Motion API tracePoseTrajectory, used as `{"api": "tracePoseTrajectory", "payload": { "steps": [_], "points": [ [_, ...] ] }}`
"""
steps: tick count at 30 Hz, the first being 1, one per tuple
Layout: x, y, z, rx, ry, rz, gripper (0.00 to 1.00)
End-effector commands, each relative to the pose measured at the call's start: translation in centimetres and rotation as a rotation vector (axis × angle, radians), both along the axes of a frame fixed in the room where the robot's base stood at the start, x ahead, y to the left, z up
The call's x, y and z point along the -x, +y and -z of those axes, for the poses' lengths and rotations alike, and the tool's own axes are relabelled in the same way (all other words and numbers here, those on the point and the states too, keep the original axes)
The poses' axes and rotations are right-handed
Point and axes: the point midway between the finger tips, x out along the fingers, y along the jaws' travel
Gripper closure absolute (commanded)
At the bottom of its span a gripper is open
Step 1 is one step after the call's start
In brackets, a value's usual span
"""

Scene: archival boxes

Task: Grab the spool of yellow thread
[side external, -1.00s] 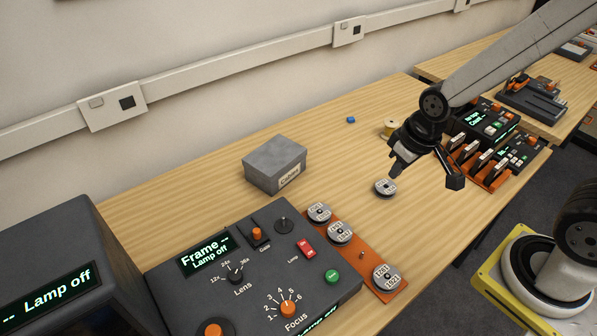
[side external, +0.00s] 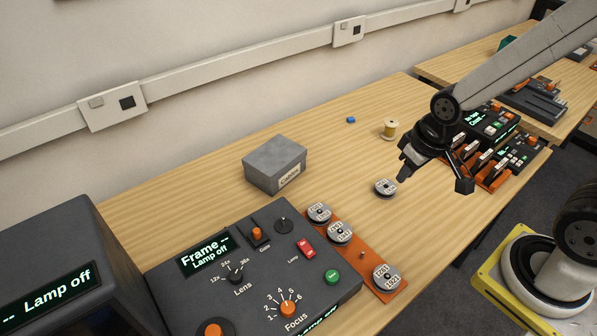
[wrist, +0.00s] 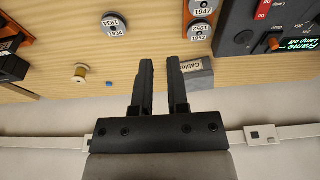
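The spool of yellow thread (side external: 390,130) stands upright on the wooden table, left of my gripper and farther back in the side view. In the wrist view the spool (wrist: 80,73) shows at the left, well outside the fingers. My gripper (side external: 434,183) is in the air above the table's right part, near a silver disc. Its two fingers are apart with nothing between them, as the wrist view (wrist: 160,61) also shows. The gripper does not touch the spool.
The silver disc (side external: 385,187) lies on the table in front. Table around the spool is clear.

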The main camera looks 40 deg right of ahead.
Motion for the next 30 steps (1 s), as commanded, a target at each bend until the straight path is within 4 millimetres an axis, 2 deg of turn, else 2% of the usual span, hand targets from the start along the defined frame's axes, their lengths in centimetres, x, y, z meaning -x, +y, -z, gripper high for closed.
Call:
{"api": "tracePoseTrajectory", "payload": {
  "steps": [1, 6, 7, 20, 26, 30],
  "points": [
    [0.0, 0.0, 0.0, 0.0, 0.0, 0.0, 0.62],
    [0.0, 0.0, 0.0, 0.0, 0.0, 0.0, 0.08],
    [0.0, 0.0, 0.0, 0.0, 0.0, 0.0, 0.0],
    [-0.4, -0.2, 0.3, -0.028, 0.018, 0.065, 0.0],
    [-1.7, -0.9, 1.2, -0.122, 0.073, 0.275, 0.0],
    [-3.2, -1.5, 2.2, -0.229, 0.126, 0.493, 0.0]
  ]
}}
